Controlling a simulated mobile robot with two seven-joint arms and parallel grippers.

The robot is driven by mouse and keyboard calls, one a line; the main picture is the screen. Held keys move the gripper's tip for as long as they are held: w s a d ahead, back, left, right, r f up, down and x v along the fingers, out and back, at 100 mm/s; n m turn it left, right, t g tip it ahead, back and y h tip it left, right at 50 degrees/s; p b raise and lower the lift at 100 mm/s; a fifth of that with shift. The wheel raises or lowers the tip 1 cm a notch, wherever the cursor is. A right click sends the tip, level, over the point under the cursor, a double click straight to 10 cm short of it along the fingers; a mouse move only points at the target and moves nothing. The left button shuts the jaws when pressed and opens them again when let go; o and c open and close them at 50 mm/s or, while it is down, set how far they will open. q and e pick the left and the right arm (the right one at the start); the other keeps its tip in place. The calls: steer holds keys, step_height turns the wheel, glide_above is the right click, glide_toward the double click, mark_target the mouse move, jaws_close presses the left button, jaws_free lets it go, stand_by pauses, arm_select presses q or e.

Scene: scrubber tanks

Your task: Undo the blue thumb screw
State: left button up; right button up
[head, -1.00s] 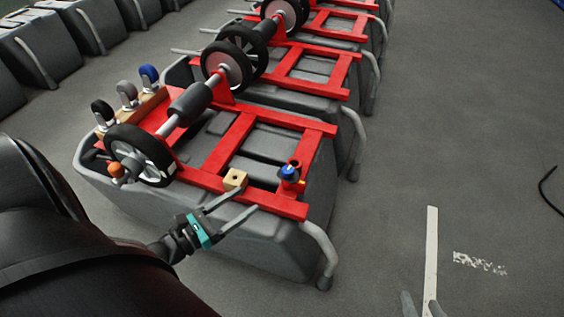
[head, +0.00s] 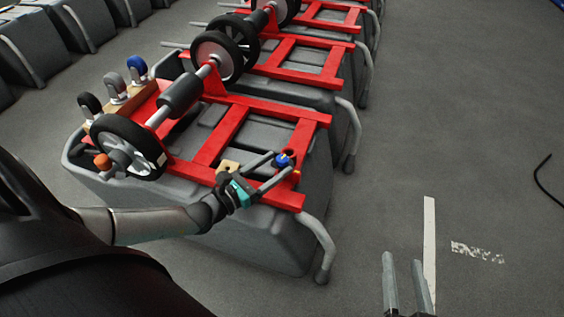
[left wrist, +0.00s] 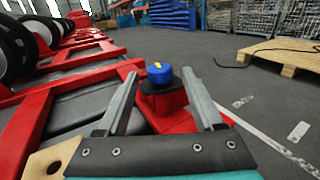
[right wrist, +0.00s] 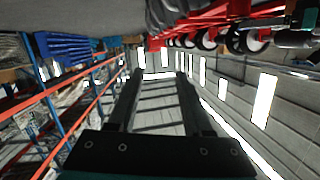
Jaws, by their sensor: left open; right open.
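The blue thumb screw (head: 283,159) sits on a red post near the right front corner of the nearest tank's red frame (head: 215,145). In the left wrist view the screw (left wrist: 159,72) has a yellow mark on top and a dark disc under it. My left gripper (head: 282,165) is open, its fingers pointing at the screw from either side. In the left wrist view the fingers (left wrist: 160,88) are apart, with the screw just beyond and between their tips. My right gripper (head: 402,258) is open and empty over the floor at the lower right.
A wheel (head: 128,147), an orange knob (head: 102,161) and several casters (head: 137,68) stand at the tank's left. More tanks stand behind.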

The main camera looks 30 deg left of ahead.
arm_select(q)
steer(key=shift+b+x, duration=0.35)
steer(key=shift+x, duration=1.1)
arm_select(e)
steer(key=shift+s+a+r+t, duration=0.35)
steer(key=shift+s+r+t, duration=0.15)
steer(key=shift+t, duration=0.4)
arm_select(q)
jaws_close()
arm_select(e)
steer(key=shift+w, duration=0.1)
